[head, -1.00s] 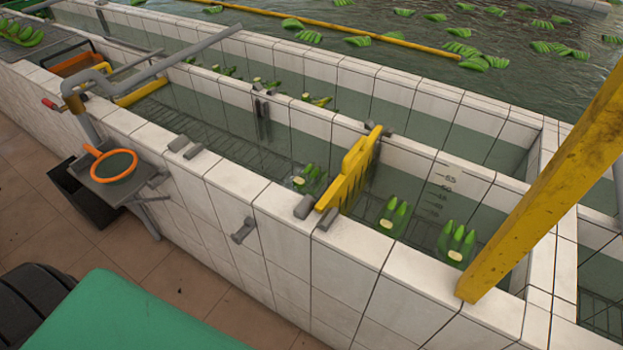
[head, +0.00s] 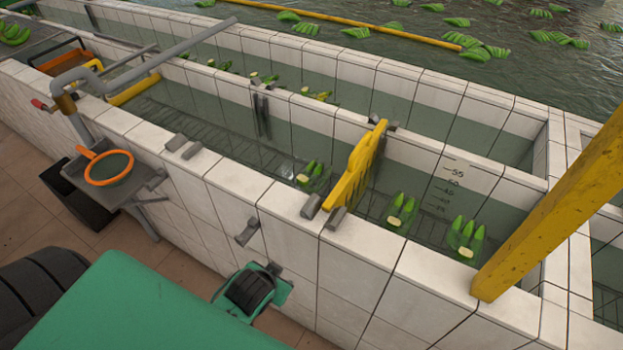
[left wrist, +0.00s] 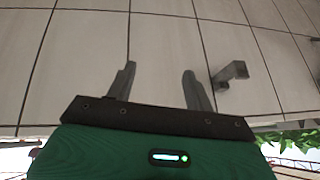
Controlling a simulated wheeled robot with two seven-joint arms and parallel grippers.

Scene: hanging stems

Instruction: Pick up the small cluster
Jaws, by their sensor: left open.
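Green banana clusters sit in the water of the near tiled channel in the head view. One cluster (head: 313,176) is left of the yellow divider (head: 357,168). A second cluster (head: 401,213) and a third cluster (head: 467,239) are right of it. I cannot tell which is the small cluster the task names. My left gripper (left wrist: 158,86) is open and empty in the left wrist view, its two grey fingers facing the white tiled wall. No cluster shows between them. My right gripper is not in view.
A yellow post (head: 550,210) stands at the right. A grey bracket (head: 247,232) juts from the wall and also shows in the left wrist view (left wrist: 231,74). An orange-rimmed net (head: 109,167) rests on a stand at the left. The tiled rim (head: 290,207) edges the channel.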

